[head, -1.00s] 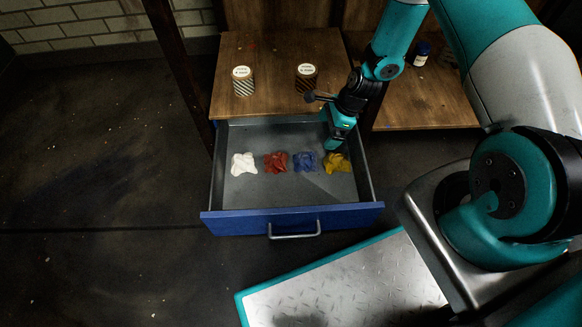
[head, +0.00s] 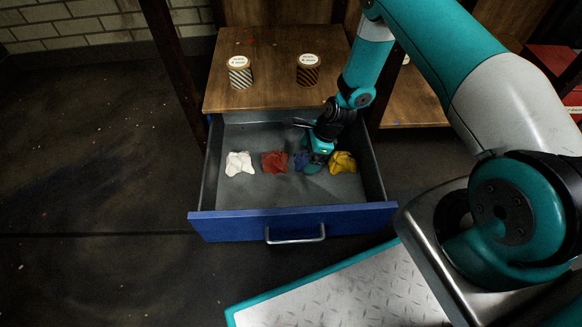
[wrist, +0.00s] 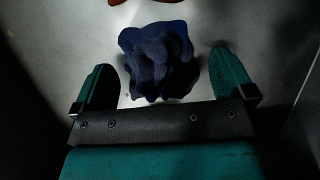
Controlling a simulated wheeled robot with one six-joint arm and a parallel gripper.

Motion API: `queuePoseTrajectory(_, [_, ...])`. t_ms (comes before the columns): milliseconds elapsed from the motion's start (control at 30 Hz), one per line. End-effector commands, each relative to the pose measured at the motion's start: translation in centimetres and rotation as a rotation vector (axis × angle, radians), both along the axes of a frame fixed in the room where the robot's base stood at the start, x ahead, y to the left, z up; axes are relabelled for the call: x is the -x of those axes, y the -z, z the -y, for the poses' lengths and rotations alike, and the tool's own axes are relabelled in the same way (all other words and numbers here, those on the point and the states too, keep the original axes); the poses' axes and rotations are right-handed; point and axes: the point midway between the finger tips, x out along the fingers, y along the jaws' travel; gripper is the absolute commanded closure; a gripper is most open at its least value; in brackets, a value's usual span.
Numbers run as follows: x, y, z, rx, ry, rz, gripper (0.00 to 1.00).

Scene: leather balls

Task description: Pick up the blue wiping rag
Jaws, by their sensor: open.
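The blue rag (head: 302,160) lies crumpled in the open drawer, third from the left in a row of rags. My gripper (head: 314,164) is over it in the head view and hides part of it. In the wrist view the blue rag (wrist: 157,62) lies bunched on the grey drawer floor, in front of and between the two teal fingers of my gripper (wrist: 166,85). The fingers are spread wide, one on each side of the rag, with gaps between. Whether the fingertips are down at the rag's height is hard to tell.
A white rag (head: 239,163) and a red rag (head: 274,162) lie to the left, a yellow rag (head: 342,162) close on the right. The blue-fronted drawer (head: 230,226) has walls around them. Two striped cans (head: 239,72) (head: 308,70) stand on the wooden top behind.

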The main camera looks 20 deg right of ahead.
Motion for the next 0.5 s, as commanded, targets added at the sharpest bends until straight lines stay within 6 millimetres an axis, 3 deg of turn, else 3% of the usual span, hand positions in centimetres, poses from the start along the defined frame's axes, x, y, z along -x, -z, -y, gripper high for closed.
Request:
queuePoseTrajectory(33, [-0.07,0.79,-0.26,0.0,-0.002,0.001,0.0])
queuePoseTrajectory(267, [-0.12,0.58,-0.5,0.0,-0.004,0.001,0.0])
queuePoseTrajectory(400, [-0.12,0.57,-0.45,0.0,-0.003,0.001,0.32])
queuePoseTrajectory(500, [-0.12,0.57,-0.38,0.0,-0.002,0.001,0.51])
